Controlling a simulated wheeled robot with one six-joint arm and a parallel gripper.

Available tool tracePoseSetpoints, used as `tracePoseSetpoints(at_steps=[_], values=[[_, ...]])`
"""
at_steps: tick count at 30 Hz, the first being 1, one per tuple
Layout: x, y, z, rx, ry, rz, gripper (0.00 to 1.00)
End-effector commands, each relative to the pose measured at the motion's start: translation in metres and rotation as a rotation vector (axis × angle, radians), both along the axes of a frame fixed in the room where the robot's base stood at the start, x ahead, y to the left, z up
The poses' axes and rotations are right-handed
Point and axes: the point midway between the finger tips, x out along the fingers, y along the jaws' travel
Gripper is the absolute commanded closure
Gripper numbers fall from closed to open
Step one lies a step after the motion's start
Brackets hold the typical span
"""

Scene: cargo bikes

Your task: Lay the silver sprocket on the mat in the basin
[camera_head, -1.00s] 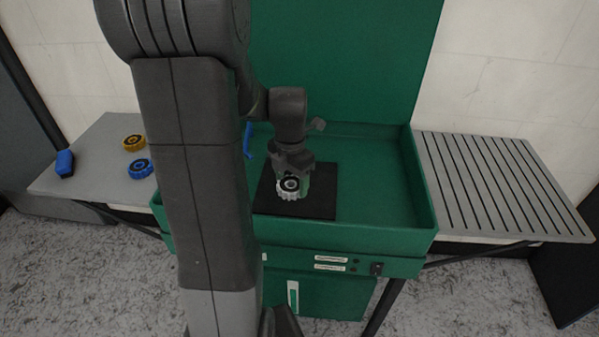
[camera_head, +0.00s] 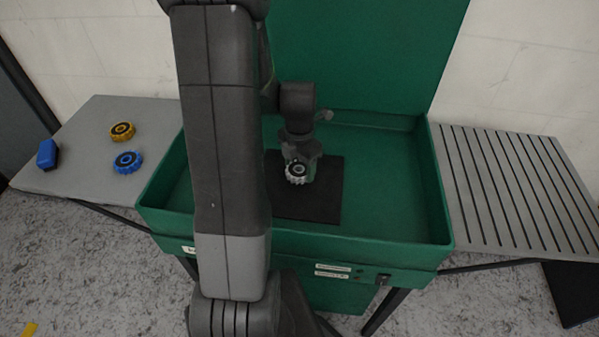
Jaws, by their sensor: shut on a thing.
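The silver sprocket (camera_head: 297,174) is a toothed ring with a dark centre. My gripper (camera_head: 302,163) is shut on it and points down into the green basin (camera_head: 395,215). The black mat (camera_head: 318,201) lies on the basin floor, and the sprocket is over its upper middle part. I cannot tell whether the sprocket touches the mat. My arm hides the left part of the basin and the mat's left edge.
On the grey side table at left (camera_head: 80,150) are a yellow sprocket (camera_head: 122,131), a blue sprocket (camera_head: 127,162) and a blue block-like object (camera_head: 47,154). A slatted rack (camera_head: 515,185) stands at right. The basin's right side is clear.

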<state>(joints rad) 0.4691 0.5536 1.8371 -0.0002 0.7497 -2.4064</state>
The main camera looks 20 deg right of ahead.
Motion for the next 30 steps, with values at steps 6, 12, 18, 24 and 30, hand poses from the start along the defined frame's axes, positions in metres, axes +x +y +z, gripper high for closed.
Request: tracePoseSetpoints(at_steps=[6, 12, 18, 24, 30], values=[[0.000, 0.000, -0.027, 0.001, 0.003, 0.000, 0.71], [0.000, 0.000, -0.032, 0.000, 0.000, 0.000, 0.71], [0.000, 0.000, -0.034, 0.000, 0.000, 0.000, 0.71], [0.000, 0.000, -0.035, 0.001, 0.001, 0.000, 0.14], [0.000, 0.000, -0.035, 0.001, 0.001, 0.000, 0.14]])
